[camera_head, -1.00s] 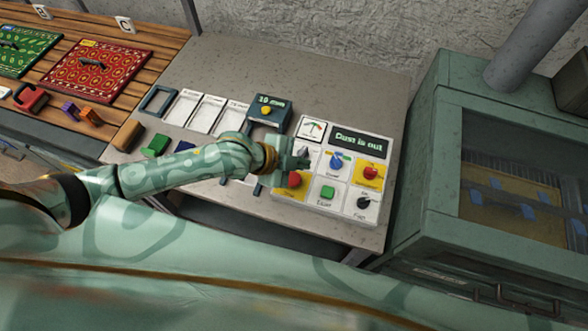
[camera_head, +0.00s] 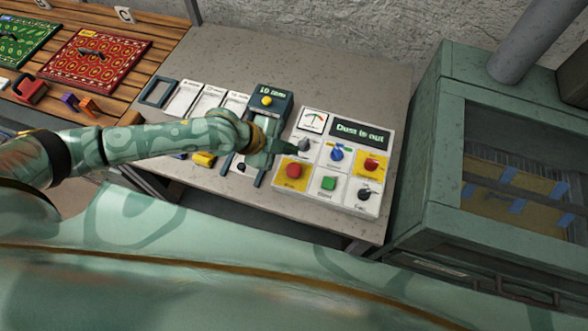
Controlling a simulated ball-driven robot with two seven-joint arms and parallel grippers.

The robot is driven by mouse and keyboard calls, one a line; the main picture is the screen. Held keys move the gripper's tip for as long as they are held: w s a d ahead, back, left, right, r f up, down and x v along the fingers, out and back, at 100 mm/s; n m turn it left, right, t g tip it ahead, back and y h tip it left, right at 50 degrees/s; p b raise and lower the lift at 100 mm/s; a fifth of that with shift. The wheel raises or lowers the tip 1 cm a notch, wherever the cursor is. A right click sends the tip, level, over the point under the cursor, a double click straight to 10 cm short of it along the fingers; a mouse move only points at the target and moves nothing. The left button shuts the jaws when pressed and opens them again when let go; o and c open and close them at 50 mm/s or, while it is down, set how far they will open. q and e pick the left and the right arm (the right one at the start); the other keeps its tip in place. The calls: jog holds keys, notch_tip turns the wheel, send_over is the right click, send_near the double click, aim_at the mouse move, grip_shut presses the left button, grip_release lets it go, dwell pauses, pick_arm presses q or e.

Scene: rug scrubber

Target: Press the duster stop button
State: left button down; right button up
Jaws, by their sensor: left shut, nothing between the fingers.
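The control panel (camera_head: 345,190) lies on the grey table and has a display (camera_head: 358,134) reading "Dust is out". A red button on a yellow square (camera_head: 293,170) sits at its lower left; the small label below it is hard to read. A green button (camera_head: 328,184) is to its right. A second red knob on yellow (camera_head: 371,164) is at the panel's right. My left gripper (camera_head: 284,147) is shut and empty, at the panel's left edge just above and left of the lower-left red button. The button is uncovered. My right gripper is out of view.
A dark device (camera_head: 270,100) with a yellow button and a small display stands behind my gripper. White trays (camera_head: 210,103) lie to its left. A green cabinet (camera_head: 445,190) stands right of the table. Red and green patterned rugs lie on the wooden table at left.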

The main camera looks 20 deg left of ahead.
pick_arm(q)
jog(key=b, duration=0.4)
send_over(289, 170)
notch_tip(289, 170, down, 6)
jog(key=shift+r, duration=0.25)
jog(key=shift+w+f+b, duration=0.1)
jog(key=shift+f+b, duration=0.6)
dwell(0.9)
jog(key=shift+d+f, duration=0.1)
jog(key=shift+f, duration=0.3)
jog(key=shift+f+b, duration=0.5)
dwell(0.6)
jog(key=shift+r, duration=0.1)
jog(key=shift+r+p, duration=0.85)
